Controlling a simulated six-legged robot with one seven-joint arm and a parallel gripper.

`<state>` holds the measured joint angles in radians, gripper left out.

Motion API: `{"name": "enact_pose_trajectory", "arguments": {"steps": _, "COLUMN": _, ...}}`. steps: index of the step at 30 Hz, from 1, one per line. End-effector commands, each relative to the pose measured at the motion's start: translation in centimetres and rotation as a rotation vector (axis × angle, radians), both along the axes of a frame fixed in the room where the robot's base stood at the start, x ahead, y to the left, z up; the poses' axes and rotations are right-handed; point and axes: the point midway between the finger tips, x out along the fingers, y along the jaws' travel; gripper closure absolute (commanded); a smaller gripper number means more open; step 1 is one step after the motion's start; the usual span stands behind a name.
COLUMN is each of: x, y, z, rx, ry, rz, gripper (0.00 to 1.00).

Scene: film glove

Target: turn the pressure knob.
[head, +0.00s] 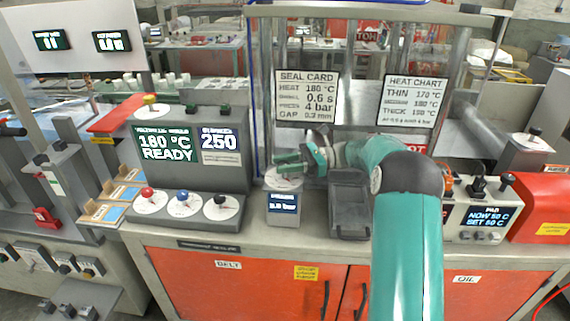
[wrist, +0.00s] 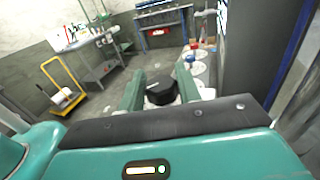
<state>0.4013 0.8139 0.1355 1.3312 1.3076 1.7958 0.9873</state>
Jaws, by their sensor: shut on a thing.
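The pressure box (head: 283,210) is a small grey unit on the bench with a blue display that appears to end in "bar"; its digits are too small to read surely. A pale round dial plate (head: 284,181) lies on its sloped top. My gripper (head: 288,162) reaches in from the right, its green fingers over this plate, and hides the knob in the head view. In the wrist view the black pressure knob (wrist: 161,91) sits between the two green fingers of my gripper (wrist: 160,86), which is shut on it.
Left of it, a grey console (head: 190,150) reads 180 °C READY and 250, with red, blue and black knobs on its front. A dark grey block (head: 349,205) stands close on the right, beneath my arm. Clear panels with the seal card (head: 307,97) rise behind.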

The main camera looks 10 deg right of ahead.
Motion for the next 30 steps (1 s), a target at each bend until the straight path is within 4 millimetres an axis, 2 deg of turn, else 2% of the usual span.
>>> {"name": "enact_pose_trajectory", "arguments": {"steps": 2, "x": 0.0, "y": 0.1, "z": -0.1, "rx": 0.001, "ry": 0.001, "rz": 0.002, "gripper": 0.89}}
{"name": "enact_pose_trajectory", "arguments": {"steps": 3, "x": 0.0, "y": 0.1, "z": -0.1, "rx": 0.001, "ry": 0.001, "rz": 0.002, "gripper": 0.58}}
{"name": "enact_pose_trajectory", "arguments": {"steps": 5, "x": 0.0, "y": 0.1, "z": -0.1, "rx": 0.001, "ry": 0.001, "rz": 0.001, "gripper": 0.47}}
{"name": "enact_pose_trajectory", "arguments": {"steps": 6, "x": 0.0, "y": 0.1, "z": -0.1, "rx": 0.001, "ry": 0.001, "rz": 0.001, "gripper": 0.45}}
{"name": "enact_pose_trajectory", "arguments": {"steps": 14, "x": 0.0, "y": 0.0, "z": 0.0, "rx": 0.000, "ry": 0.000, "rz": 0.000, "gripper": 0.45}}
{"name": "enact_pose_trajectory", "arguments": {"steps": 17, "x": 0.0, "y": -0.7, "z": 0.0, "rx": 0.001, "ry": 0.000, "rz": -0.002, "gripper": 0.45}}
{"name": "enact_pose_trajectory", "arguments": {"steps": 27, "x": 0.2, "y": -6.1, "z": -0.1, "rx": 0.001, "ry": -0.001, "rz": -0.001, "gripper": 0.45}}
{"name": "enact_pose_trajectory", "arguments": {"steps": 30, "x": 0.2, "y": -7.0, "z": -0.1, "rx": 0.000, "ry": 0.000, "rz": 0.000, "gripper": 0.45}}
